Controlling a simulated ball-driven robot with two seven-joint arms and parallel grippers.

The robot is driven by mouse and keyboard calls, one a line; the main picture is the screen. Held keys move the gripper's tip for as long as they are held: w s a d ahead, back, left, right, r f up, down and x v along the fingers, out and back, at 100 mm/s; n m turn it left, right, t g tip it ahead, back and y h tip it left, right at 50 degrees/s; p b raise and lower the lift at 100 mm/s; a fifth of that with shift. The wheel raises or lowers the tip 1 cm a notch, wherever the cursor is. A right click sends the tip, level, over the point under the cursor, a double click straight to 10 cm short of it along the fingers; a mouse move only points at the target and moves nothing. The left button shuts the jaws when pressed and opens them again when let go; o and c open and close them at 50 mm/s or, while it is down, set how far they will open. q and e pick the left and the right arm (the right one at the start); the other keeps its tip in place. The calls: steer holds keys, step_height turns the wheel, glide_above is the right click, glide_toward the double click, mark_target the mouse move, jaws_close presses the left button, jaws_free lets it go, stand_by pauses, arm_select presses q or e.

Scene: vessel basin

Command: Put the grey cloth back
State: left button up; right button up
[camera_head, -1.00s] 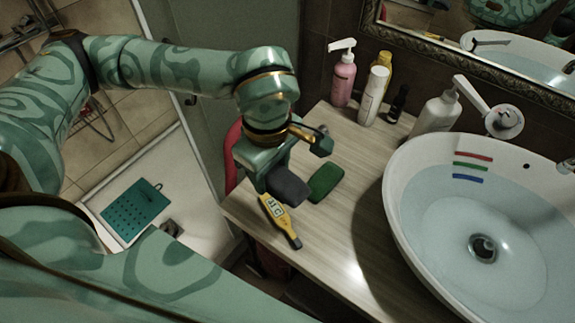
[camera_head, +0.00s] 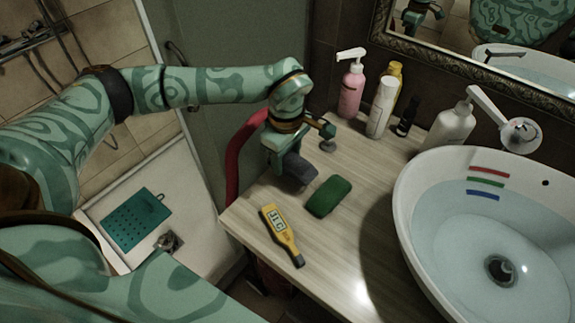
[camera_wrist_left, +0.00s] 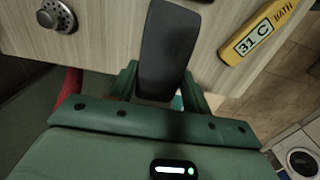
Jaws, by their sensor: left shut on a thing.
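The grey cloth (camera_head: 299,169) is a dark, folded-looking piece at the left end of the wooden counter, beside the green sponge. My left gripper (camera_head: 286,163) is shut on it; the fingers hide part of it in the head view. In the left wrist view the grey cloth (camera_wrist_left: 165,48) extends out from between the fingers (camera_wrist_left: 160,88) over the counter. I cannot tell whether it touches the counter. My right gripper is not in view.
A green sponge (camera_head: 327,196) and yellow thermometer (camera_head: 281,234) lie in front. A metal plug (camera_head: 328,142) is behind. Bottles, including a pink one (camera_head: 352,88), stand at the back. The basin (camera_head: 410,200) is right. A red item (camera_head: 238,155) hangs left.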

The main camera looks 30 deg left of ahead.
mark_target(287, 166)
arm_select(q)
steer(key=f, duration=0.2)
steer(key=f+b, duration=0.1)
steer(key=f, duration=0.1)
steer(key=shift+w+a, duration=0.1)
steer(key=shift+w, duration=0.1)
steer(key=shift+r, duration=0.1)
steer(key=o, duration=0.9)
step_height(287, 166, up, 12)
steer(key=p, duration=0.3)
